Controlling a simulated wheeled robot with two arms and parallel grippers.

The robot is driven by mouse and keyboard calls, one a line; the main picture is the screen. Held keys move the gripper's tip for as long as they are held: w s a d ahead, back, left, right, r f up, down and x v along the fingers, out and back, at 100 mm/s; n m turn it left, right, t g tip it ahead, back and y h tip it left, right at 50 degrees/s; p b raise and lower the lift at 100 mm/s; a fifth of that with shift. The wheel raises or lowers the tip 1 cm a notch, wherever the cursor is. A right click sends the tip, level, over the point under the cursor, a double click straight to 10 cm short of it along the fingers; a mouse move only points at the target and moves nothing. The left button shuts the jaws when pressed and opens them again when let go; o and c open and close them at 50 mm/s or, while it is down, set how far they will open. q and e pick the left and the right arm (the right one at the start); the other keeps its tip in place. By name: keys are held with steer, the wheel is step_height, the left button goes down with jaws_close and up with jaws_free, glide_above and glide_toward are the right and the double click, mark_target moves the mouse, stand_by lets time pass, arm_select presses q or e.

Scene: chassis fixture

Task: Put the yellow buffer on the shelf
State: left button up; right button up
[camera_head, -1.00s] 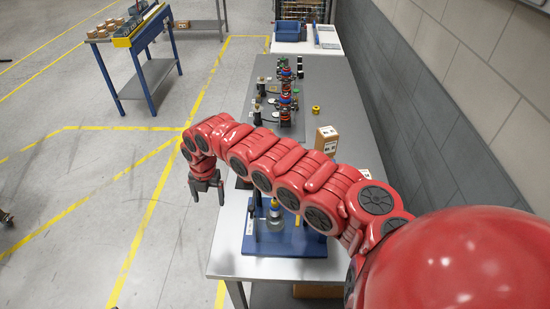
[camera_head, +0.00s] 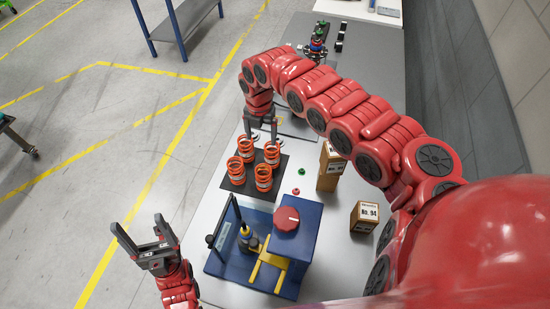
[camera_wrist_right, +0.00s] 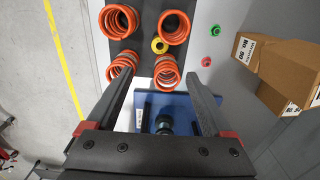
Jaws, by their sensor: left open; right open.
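The yellow buffer (camera_wrist_right: 159,45) is a small yellow ring with a dark centre, on the dark mat (camera_wrist_right: 119,48) among the orange springs in the right wrist view. I cannot make it out in the head view. My right gripper (camera_head: 260,137) is open and empty, above the far side of the springs. In the wrist view its fingers (camera_wrist_right: 159,78) are spread, with the ring beyond the tips between them. My left gripper (camera_head: 139,222) is open and empty over the floor, left of the table. A grey shelf (camera_head: 188,22) with blue legs stands far back; I cannot tell which shelf is meant.
Several orange springs (camera_head: 237,171) crowd the mat. A blue fixture (camera_head: 262,276) with a red knob (camera_head: 287,219) stands in front. Cardboard boxes (camera_head: 330,165) (camera_head: 364,218) stand to the right, with small green (camera_head: 302,171) and red (camera_head: 296,191) parts beside the mat.

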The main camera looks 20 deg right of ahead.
step_height(320, 180, down, 12)
steer(key=b, duration=0.5)
steer(key=shift+f, duration=0.15)
step_height(320, 180, down, 5)
steer(key=b, duration=0.3)
steer(key=shift+s+a+b, duration=0.1)
steer(key=shift+s+b, duration=0.05)
steer(key=shift+b, duration=0.2)
steer(key=shift+f, duration=0.1)
steer(key=shift+c, duration=0.2)
steer(key=shift+c, duration=1.4)
jaws_close()
